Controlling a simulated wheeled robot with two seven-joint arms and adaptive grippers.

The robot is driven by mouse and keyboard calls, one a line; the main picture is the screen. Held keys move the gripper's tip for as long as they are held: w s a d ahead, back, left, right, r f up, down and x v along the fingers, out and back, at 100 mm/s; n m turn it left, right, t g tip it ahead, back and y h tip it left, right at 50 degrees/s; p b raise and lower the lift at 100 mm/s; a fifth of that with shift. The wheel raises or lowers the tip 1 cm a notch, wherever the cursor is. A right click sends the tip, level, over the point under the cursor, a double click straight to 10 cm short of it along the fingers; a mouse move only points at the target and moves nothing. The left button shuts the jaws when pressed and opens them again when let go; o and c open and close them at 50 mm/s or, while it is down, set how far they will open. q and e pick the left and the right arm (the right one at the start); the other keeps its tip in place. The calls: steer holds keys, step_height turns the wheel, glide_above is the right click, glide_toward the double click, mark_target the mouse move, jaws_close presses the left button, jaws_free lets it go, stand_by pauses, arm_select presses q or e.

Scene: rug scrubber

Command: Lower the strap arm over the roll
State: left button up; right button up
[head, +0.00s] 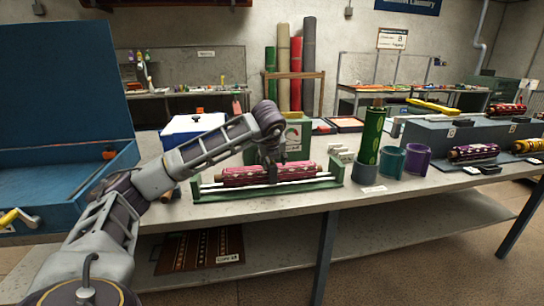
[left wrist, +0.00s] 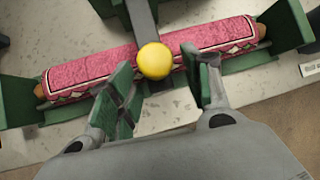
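A pink-red rug roll (head: 240,177) with a patterned border lies in a green cradle (head: 270,191) on the bench. It also shows in the left wrist view (left wrist: 95,72). A dark strap arm (left wrist: 140,14) crosses the roll near its middle and carries a yellow knob (left wrist: 154,61). Whether the strap arm touches the roll, I cannot tell. My left gripper (head: 270,171) is above the roll, pointing down. In the left wrist view its fingers (left wrist: 166,84) are apart, with the knob at the gap between their tips. In the head view the gripper hides the strap arm. My right gripper is not in view.
An open blue case (head: 60,175) stands at the left. A green roll (head: 370,135) stands upright right of the cradle, beside teal (head: 391,161) and purple (head: 416,158) cups. A grey rack (head: 470,140) holds more rolls at the right.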

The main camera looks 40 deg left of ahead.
arm_select(q)
steer(key=shift+w+a+r, duration=0.1)
steer(key=shift+a+r, duration=0.05)
steer(key=shift+r, duration=0.05)
steer(key=shift+r, duration=0.1)
steer(key=shift+s+r, duration=0.2)
steer(key=shift+r, duration=0.15)
steer(key=v, duration=1.1)
steer(key=shift+d+f, duration=0.15)
steer(key=shift+d, duration=0.1)
